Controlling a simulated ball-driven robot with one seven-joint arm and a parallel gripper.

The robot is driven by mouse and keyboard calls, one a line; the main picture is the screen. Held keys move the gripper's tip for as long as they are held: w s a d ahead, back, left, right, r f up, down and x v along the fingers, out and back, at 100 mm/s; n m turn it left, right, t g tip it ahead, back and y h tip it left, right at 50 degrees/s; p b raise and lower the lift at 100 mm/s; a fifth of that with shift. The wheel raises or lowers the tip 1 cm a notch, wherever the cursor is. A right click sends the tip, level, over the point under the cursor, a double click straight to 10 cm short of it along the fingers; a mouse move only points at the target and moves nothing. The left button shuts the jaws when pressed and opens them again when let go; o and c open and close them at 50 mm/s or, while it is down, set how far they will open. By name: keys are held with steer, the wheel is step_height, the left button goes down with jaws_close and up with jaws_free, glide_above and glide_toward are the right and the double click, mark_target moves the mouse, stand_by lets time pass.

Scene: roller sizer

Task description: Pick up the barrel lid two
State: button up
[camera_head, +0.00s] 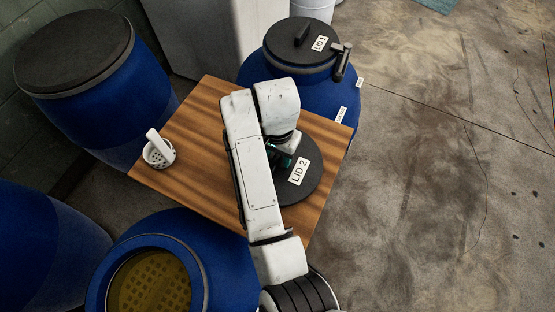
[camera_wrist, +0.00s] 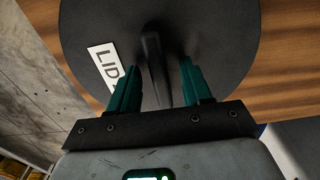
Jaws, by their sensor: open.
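Barrel lid two is a round black disc with a white "LID 2" label (camera_head: 308,184), lying on the wooden table. My arm covers part of it in the head view. In the wrist view the lid (camera_wrist: 215,35) fills the upper middle, with its raised black handle bar (camera_wrist: 154,68) standing across it. My gripper (camera_wrist: 160,80) is open, its two green fingers on either side of the handle bar, with a gap visible to each. In the head view my gripper (camera_head: 283,158) is mostly hidden by my arm, over the lid.
The wooden table (camera_head: 205,120) also bears a white perforated cup-like scoop (camera_head: 158,152). A blue barrel with lid 1 (camera_head: 300,45) stands behind, another lidded blue barrel (camera_head: 100,95) at left, and an open blue barrel (camera_head: 225,265) in front. Floor at right is clear.

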steer(key=shift+f, duration=0.45)
steer(key=shift+c, duration=0.4)
jaws_close()
